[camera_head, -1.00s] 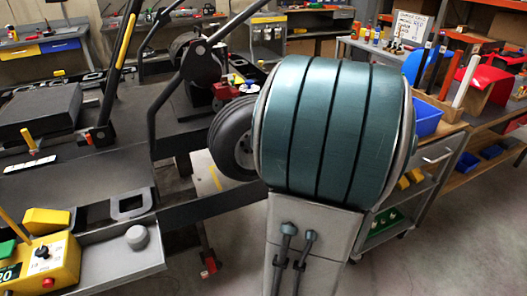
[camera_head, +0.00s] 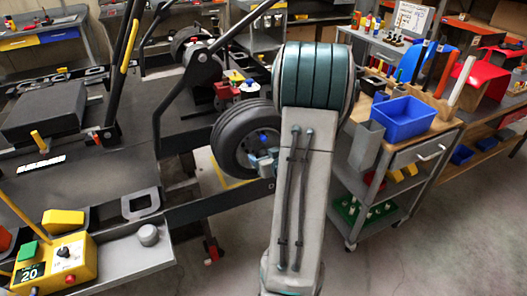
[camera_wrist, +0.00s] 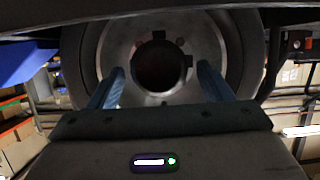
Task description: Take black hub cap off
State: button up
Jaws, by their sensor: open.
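The kart wheel (camera_head: 231,137) has a black tyre and a grey hub face, and it stands in the middle of the head view. In the wrist view the metal wheel face (camera_wrist: 120,45) fills the upper middle. A dark round centre (camera_wrist: 160,66) with small notches around it shows there; I cannot tell whether it is the black hub cap or an opening. My gripper (camera_wrist: 161,75) is open, its two blue fingers on either side of this dark centre with nothing gripped. In the head view my gripper (camera_head: 264,158) is at the wheel's hub, partly hidden by my arm.
The kart frame (camera_head: 190,215) and its stand lie left of the wheel. A yellow control box (camera_head: 68,260) is at the lower left. A trolley with a blue bin (camera_head: 405,119) stands to the right. The floor at the lower right is clear.

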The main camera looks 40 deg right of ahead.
jog(key=shift+x, duration=1.2)
jog(key=c, duration=1.2)
jog(key=shift+s, duration=0.15)
jog(key=shift+s+a+b, duration=0.2)
jog(key=shift+s, duration=0.65)
jog(key=shift+s+a+b, duration=0.15)
jog(key=shift+s+a, duration=0.05)
jog(key=shift+s, duration=0.7)
jog(key=shift+s+a+b, duration=0.2)
jog(key=shift+s, duration=0.65)
jog(key=shift+s+a, duration=0.1)
jog(key=shift+s, duration=0.1)
